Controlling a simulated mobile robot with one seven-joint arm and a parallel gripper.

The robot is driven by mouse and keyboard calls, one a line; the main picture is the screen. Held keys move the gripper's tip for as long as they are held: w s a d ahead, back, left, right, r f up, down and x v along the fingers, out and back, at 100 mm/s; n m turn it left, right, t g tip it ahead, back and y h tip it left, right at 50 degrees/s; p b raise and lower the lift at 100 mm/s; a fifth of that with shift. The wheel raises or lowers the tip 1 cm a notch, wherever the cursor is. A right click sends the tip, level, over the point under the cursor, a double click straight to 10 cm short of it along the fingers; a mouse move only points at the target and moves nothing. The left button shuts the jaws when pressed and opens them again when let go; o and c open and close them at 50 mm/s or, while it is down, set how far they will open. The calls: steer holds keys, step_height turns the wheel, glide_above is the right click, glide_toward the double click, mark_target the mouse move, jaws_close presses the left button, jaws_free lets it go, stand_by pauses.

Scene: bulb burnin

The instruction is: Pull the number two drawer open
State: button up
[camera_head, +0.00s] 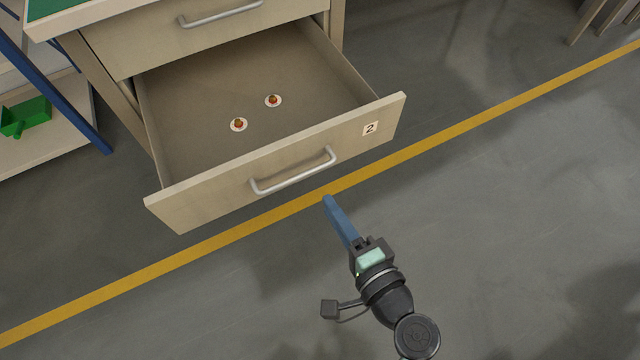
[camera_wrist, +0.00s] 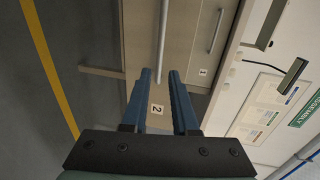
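The number two drawer (camera_head: 290,165) stands pulled well out of the cabinet, with its inside in view. Its front carries a "2" label (camera_head: 370,128) and a silver bar handle (camera_head: 295,174). My gripper (camera_head: 327,199) is in front of the drawer, to the right of the handle in the head view, and looks apart from it. In the wrist view my gripper (camera_wrist: 159,73) has its two blue fingers spread with a gap and nothing clearly held. The handle (camera_wrist: 163,40) runs up from between the fingertips there, and the "2" label (camera_wrist: 156,109) shows between the fingers.
A closed drawer with a handle (camera_head: 220,17) is above. A shelf with a green bin (camera_head: 27,117) stands left. Grey floor with a yellow line (camera_head: 480,117) is clear in front.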

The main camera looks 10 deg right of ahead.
steer(key=shift+v, duration=1.2)
steer(key=w+a+r+n+t, duration=0.2)
steer(key=w+r+n, duration=0.25)
steer(key=r, duration=0.55)
steer(key=w+a+r+n+t+h, duration=0.1)
steer(key=w+r+n, duration=0.3)
steer(key=r, duration=0.6)
steer(key=w+a+r+n+t, duration=0.2)
steer(key=w+r, duration=0.4)
steer(key=r, duration=0.4)
steer(key=s+a+r+n+t+h+p, duration=0.1)
steer(key=s+r+t, duration=0.25)
steer(key=r, duration=0.65)
steer(key=s+a+r+n+t+h, duration=0.15)
steer(key=s+r, duration=0.25)
steer(key=r, duration=0.6)
steer(key=s+r+n+t+h+p, duration=0.1)
steer(key=s+r+t, duration=0.25)
steer(key=r, duration=0.65)
step_height(320, 180, up, 35)
steer(key=p, duration=3.5)
steer(key=shift+r+g+p, duration=0.2)
steer(key=shift+g+p, duration=0.15)
steer(key=shift+g, duration=0.1)
